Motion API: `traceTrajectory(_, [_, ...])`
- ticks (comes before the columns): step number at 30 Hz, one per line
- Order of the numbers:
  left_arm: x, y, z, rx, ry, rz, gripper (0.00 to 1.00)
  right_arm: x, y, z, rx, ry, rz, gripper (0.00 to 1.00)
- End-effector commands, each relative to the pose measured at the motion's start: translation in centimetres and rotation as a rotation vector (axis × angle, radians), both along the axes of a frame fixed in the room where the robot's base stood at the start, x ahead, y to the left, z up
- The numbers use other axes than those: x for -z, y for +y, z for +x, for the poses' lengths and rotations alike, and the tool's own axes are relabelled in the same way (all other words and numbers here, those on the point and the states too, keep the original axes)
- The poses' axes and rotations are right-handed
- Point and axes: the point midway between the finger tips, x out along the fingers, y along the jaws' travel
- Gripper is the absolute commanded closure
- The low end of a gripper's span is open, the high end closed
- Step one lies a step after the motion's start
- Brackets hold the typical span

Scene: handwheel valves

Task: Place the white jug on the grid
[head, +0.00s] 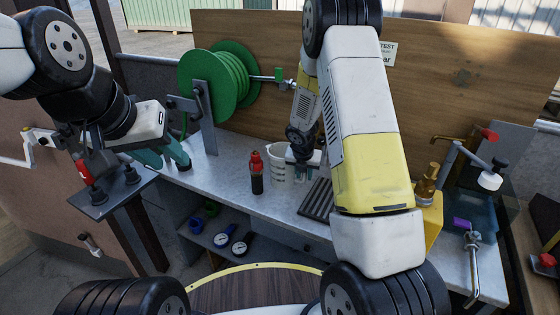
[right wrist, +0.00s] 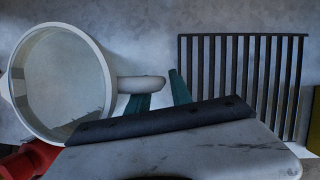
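The white jug (head: 278,170) stands upright on the grey worktop. In the right wrist view the jug (right wrist: 104,60) is at the left, seen from above, its handle pointing right. The dark slatted grid (head: 317,200) lies right of the jug; it also shows in the right wrist view (right wrist: 243,36). My right gripper (head: 303,168) is at the jug's handle side. Its teal fingers (right wrist: 159,97) are apart, close to the handle's end; I cannot tell whether they touch it. My left gripper (head: 168,156) is open and empty, away from the jug at the left.
A red-capped dark bottle (head: 257,175) stands just left of the jug. A green hose reel (head: 213,85) is behind, before a wooden board (head: 430,90). Yellow and brass fittings (head: 427,190) are at the right. Gauges (head: 222,240) lie on the lower shelf. My right arm hides part of the worktop.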

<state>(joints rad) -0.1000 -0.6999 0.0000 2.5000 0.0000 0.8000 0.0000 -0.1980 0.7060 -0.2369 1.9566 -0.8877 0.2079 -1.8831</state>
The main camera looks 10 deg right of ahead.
Motion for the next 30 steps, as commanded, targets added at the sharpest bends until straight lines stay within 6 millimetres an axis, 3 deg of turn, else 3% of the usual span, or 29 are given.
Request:
traceTrajectory(6, [0.0,0.0,0.0,0.0,0.0,0.0,0.64,0.07,-0.03,0.05,0.001,0.0,0.0,0.74])
traceTrajectory(11, [0.0,0.0,0.0,0.0,0.0,0.0,0.64,0.07,-0.03,0.04,0.001,0.0,0.0,1.0])
traceTrajectory(30, [0.0,0.0,0.0,0.0,0.0,0.0,0.64,0.06,-0.01,0.02,0.001,0.0,0.0,1.0])
